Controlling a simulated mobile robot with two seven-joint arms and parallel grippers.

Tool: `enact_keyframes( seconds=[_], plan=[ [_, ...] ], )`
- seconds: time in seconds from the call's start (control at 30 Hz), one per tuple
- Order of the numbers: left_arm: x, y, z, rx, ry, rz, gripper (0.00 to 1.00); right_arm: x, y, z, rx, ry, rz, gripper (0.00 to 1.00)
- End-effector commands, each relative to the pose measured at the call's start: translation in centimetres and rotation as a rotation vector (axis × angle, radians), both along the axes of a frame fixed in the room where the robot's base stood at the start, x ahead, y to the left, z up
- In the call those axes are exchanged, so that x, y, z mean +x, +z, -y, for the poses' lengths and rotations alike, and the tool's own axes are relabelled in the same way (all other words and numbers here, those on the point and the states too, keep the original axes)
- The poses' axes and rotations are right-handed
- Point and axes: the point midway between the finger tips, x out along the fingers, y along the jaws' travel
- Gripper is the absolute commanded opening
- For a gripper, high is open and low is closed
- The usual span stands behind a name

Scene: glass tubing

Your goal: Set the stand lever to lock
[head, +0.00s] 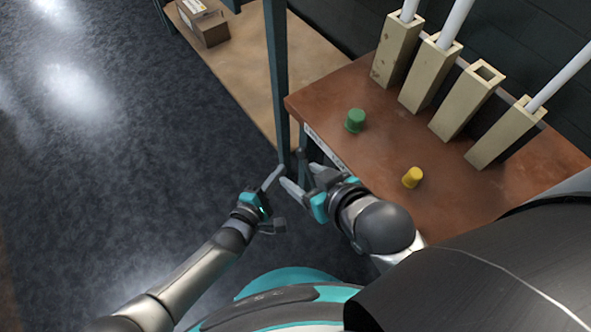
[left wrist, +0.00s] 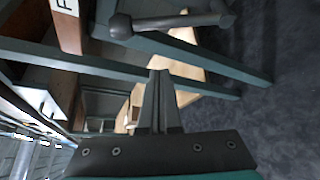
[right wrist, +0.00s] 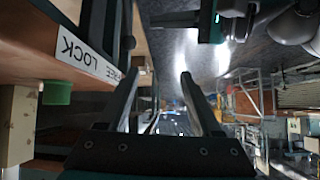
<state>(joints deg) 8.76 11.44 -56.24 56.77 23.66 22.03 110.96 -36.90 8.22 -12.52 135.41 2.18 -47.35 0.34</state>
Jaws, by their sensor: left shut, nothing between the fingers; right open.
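A dark grey lever with a rounded end (left wrist: 165,22) shows at the top of the left wrist view, beside the bench edge. A white label reading LOCK and FREE (right wrist: 85,55) is on the bench's front edge in the right wrist view; which word the lever points at I cannot tell. My left gripper (head: 279,170) is shut and empty, its fingertips (left wrist: 160,73) apart from the lever in the picture. My right gripper (head: 294,172) is open beside the bench edge, close to the left one; its fingers (right wrist: 159,76) show nothing between them.
The brown bench (head: 360,88) bears a green cap (head: 355,120), a yellow cap (head: 412,177) and several wooden blocks, some holding glass tubes. A dark post (head: 278,80) stands just beyond my grippers. A cardboard box (head: 205,27) lies on a lower shelf. The floor at left is clear.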

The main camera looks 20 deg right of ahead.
Motion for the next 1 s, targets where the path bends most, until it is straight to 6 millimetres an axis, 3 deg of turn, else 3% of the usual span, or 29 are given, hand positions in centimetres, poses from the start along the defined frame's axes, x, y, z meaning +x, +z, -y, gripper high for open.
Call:
enact_keyframes(
  seconds=[0.57, 1.0],
  plan=[
    [2.6, -1.0, 2.4, 0.000, 0.001, -0.001, 0.00, 0.9, 1.0, -3.4, 0.162, 0.023, 0.287, 0.66],
    [-0.1, 0.9, 4.1, -0.001, 0.001, -0.001, 0.00, 0.7, 0.5, -1.4, 0.060, 0.012, 0.112, 0.66]
  ],
)
